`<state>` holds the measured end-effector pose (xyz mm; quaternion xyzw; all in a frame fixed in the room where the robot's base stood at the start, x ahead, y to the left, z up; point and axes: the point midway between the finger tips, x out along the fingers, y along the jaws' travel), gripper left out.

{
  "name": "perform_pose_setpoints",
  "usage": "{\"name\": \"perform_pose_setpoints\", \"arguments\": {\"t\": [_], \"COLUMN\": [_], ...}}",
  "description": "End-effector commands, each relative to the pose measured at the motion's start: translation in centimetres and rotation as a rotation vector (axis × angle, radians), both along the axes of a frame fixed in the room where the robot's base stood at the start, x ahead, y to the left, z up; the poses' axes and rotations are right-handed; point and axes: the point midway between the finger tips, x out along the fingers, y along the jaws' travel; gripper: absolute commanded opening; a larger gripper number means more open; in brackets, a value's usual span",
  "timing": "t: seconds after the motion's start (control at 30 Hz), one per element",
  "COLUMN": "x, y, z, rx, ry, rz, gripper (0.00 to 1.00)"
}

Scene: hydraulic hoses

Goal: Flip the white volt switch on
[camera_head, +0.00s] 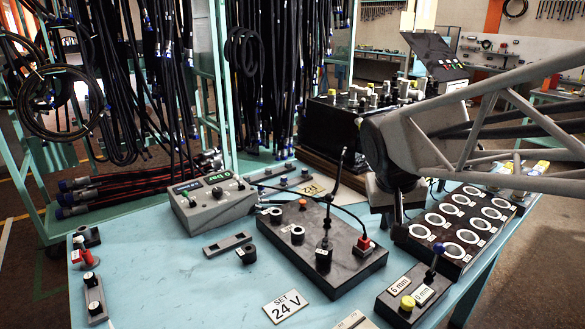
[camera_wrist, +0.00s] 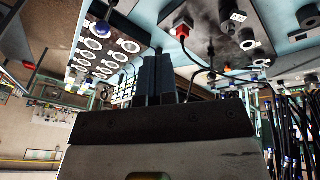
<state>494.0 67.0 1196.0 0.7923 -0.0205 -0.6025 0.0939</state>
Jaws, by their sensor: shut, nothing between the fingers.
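The grey control box (camera_head: 212,200) with lit green displays and small knobs stands at the back left of the blue table in the head view. The white volt switch is too small to make out there. A white card reading "SET 24 V" (camera_head: 286,306) lies near the table's front. My gripper (camera_head: 399,231) points down near the right side, above the gap between the black block and the panel of round white-ringed sockets. It is far to the right of the control box. In the wrist view my gripper's dark fingers (camera_wrist: 159,80) are together and hold nothing.
A black block (camera_head: 318,245) with an upright lever and a red connector (camera_head: 364,242) stands mid-table. The socket panel (camera_head: 463,225) is on the right. Hoses (camera_head: 165,80) hang behind.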

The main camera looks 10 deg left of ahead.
Motion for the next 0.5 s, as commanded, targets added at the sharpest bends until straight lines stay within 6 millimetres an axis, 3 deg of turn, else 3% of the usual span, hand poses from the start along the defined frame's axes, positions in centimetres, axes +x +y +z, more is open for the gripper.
{"name": "perform_pose_setpoints", "arguments": {"t": [0.5], "x": [10.0], "y": [8.2], "z": [1.0], "rx": [-0.081], "ry": [-0.052], "rz": [0.072], "gripper": [0.0]}}
